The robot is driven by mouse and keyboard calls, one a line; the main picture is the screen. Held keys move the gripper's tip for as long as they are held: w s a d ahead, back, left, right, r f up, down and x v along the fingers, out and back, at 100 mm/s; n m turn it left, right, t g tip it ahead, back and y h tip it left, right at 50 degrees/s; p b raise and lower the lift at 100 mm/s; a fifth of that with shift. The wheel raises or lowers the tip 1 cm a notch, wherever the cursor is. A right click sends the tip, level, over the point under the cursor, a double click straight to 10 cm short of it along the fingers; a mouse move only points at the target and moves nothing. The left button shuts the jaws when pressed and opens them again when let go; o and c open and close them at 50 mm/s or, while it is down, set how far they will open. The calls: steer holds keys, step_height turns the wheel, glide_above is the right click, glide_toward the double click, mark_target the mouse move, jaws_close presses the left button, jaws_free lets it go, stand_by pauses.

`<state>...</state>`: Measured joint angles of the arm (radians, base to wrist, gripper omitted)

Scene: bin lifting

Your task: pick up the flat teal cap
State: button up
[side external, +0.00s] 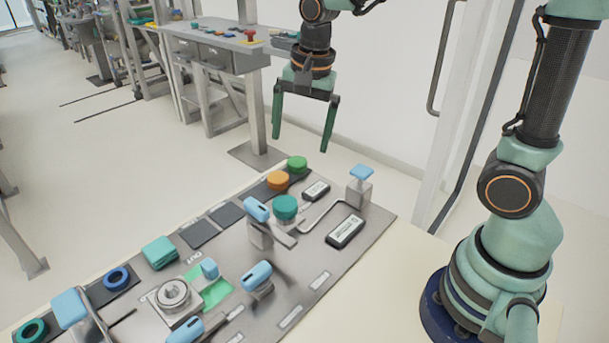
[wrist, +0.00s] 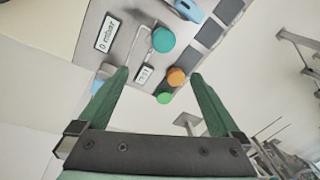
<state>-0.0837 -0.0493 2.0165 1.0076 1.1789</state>
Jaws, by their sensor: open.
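Two teal pieces could be the flat teal cap, and I cannot tell which for certain. A flat, square-cornered teal piece (side external: 160,252) lies at the left of the panel. A round teal cap (side external: 285,206) sits near the panel's back right, and it also shows in the wrist view (wrist: 163,39). My gripper (side external: 301,145) is open and empty, pointing down well above the panel's back edge. In the wrist view, the fingers (wrist: 160,73) frame the panel's end, with the round teal cap beyond their tips. The square teal piece does not clearly show there.
An orange cap (side external: 278,181) and a green cap (side external: 297,164) sit beside the round teal one. Blue-handled clamps (side external: 257,210) stand up from the metal panel (side external: 215,262). A blue-topped post (side external: 360,186) and two displays (side external: 345,231) are at the right. The air around my gripper is clear.

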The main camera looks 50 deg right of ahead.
steer(key=w+a+f+m+g, duration=0.2)
steer(key=w+f+m, duration=0.2)
steer(key=f+m, duration=0.2)
glide_above(284, 203)
steer(key=f, duration=0.6)
steer(key=shift+w+a, duration=0.1)
steer(key=shift+a, duration=0.1)
steer(key=shift+d+f, duration=0.2)
steer(key=shift+f, duration=2.6)
steer(key=c, duration=1.5)
steer(key=shift+r, duration=0.15)
step_height(284, 203, up, 23)
steer(key=shift+r, duration=0.15)
